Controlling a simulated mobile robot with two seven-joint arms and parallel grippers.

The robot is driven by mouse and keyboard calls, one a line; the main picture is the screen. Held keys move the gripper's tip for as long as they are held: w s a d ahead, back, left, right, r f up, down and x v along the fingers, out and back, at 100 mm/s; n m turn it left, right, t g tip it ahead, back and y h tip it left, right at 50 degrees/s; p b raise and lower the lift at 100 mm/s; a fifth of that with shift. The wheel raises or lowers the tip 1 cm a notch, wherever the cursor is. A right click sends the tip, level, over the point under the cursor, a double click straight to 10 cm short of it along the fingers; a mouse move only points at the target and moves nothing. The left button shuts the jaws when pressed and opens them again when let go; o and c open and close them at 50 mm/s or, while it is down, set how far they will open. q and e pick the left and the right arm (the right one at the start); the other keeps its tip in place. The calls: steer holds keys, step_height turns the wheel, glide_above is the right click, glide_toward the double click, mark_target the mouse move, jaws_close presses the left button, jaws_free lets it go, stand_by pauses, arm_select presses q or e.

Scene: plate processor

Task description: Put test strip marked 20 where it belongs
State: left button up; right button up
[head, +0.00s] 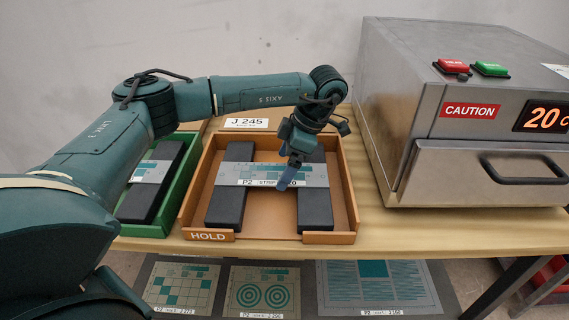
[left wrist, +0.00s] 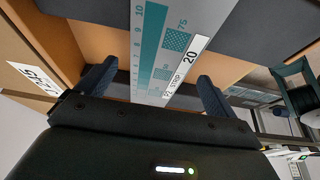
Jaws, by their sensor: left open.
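The test strip marked 20 (head: 236,172) is a grey strip with teal patterns and a white "P2 strip 20" label. It lies across two dark blocks (head: 226,207) inside the orange tray labelled HOLD (head: 290,238). My left gripper (head: 287,184) is at the right part of the strip, pointing down, and covers some of the label. In the left wrist view the strip (left wrist: 185,25) runs between the two open fingers of my left gripper (left wrist: 153,88). Whether the fingers touch it cannot be told. My right gripper is in neither view.
A green tray (head: 143,230) with another strip stands left, partly behind my arm. A steel processor (head: 400,100) with a "CAUTION" label, a drawer handle and an orange "20 C" display stands right. A "J 245" tag (head: 247,122) is behind the tray. Patterned plates (head: 372,290) lie below the bench.

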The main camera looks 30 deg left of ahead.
arm_select(q)
steer(key=v, duration=1.1)
steer(key=shift+p, duration=0.45)
steer(key=shift+r, duration=0.15)
